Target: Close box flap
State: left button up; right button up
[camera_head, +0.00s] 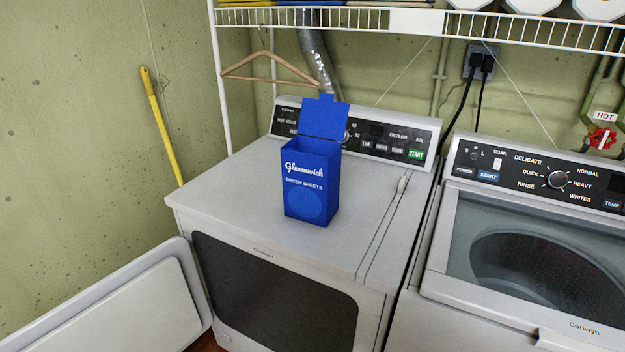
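A blue box of dryer sheets (312,187) stands upright on top of the white dryer (235,180), near the middle of its top. Its flap (323,118) is open and stands up from the back edge of the box, with a small tab at its upper edge. The opening at the top of the box faces up, and its contents cannot be made out. Neither of my grippers is in view.
The dryer's control panel (385,137) rises behind the box. A washer (540,240) stands to the right. A wire shelf (400,20) with a wooden hanger (268,68) is above. An open white door (120,305) juts out at lower left.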

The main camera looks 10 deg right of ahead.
aim_at(322, 117)
jog(key=z, duration=1.8)
jog(key=k+j, duration=0.4)
jog(key=j, duration=0.15)
jog(key=k+j, duration=0.4)
jog(key=i+j+z, duration=0.05)
jog(key=j, duration=0.1)
